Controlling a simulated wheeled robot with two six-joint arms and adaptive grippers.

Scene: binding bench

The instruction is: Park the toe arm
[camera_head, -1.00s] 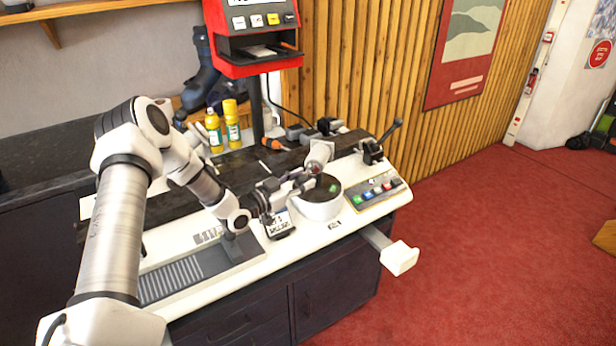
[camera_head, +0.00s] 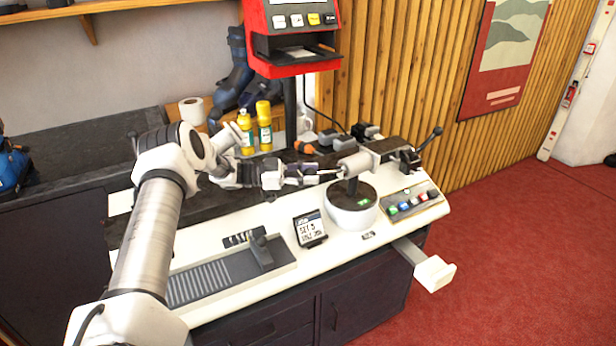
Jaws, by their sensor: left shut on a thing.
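The toe arm (camera_head: 356,164) appears to be the grey cylinder-headed piece on a dark post above the round white pedestal (camera_head: 353,213). A thin rod runs from its left side toward my left gripper (camera_head: 318,178). My left gripper is just left of the cylinder, above the bench top, and is shut on what looks like the end of this rod. The fingers are small and partly blurred against the dark strip behind them.
The white bench (camera_head: 230,257) carries a small display card (camera_head: 309,229), a slotted dark plate (camera_head: 205,283) and a button panel (camera_head: 412,202). Yellow bottles (camera_head: 264,127) and a red terminal (camera_head: 293,62) stand behind. A white-ended bar (camera_head: 434,273) juts out at the front right.

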